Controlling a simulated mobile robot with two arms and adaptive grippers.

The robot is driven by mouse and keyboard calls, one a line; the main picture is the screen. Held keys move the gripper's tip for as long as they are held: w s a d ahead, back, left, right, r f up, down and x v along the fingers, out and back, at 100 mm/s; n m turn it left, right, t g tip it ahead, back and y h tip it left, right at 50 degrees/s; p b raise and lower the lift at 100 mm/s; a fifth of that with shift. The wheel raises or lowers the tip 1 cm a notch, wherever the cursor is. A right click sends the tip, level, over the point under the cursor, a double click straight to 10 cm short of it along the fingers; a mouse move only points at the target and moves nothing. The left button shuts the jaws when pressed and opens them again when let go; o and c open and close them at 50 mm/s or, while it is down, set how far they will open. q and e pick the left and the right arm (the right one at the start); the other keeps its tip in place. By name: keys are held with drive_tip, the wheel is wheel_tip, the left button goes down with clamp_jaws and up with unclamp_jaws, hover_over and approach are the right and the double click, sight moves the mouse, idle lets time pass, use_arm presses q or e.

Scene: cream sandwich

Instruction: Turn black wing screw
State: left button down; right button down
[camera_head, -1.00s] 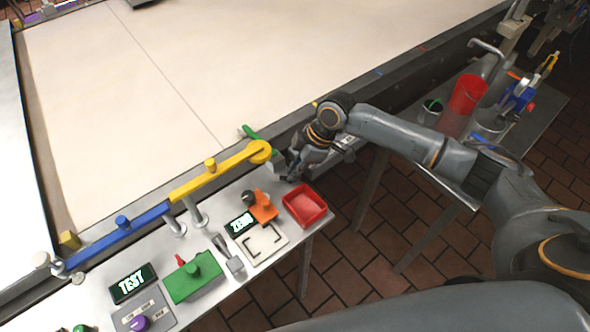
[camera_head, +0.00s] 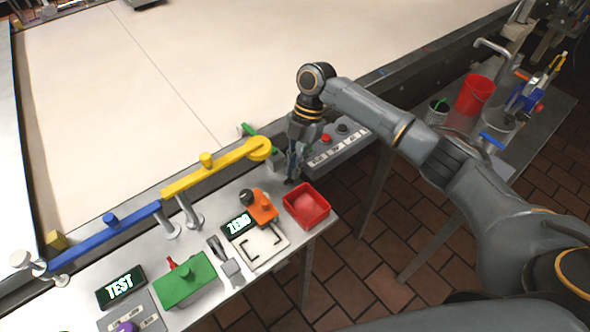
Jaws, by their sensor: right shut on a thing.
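A small black knob (camera_head: 247,196) shows on the orange device (camera_head: 263,208), left of and apart from the gripper. My left gripper is not in view.
A grey panel (camera_head: 338,140) with red and dark buttons stands right of the gripper. A yellow arm (camera_head: 215,172) and a blue arm (camera_head: 105,237) run along the conveyor edge. A green block (camera_head: 187,281) and ZERO and TEST displays are at the front left.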

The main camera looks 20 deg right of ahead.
drive_tip(key=shift+w+a+f+n+g+h+b, duration=0.1)
drive_tip(key=shift+n+g+h+b, duration=0.3)
drive_tip(key=shift+n, duration=0.7)
drive_tip(key=c, duration=1.5)
unclamp_jaws()
drive_tip(key=v, duration=1.2)
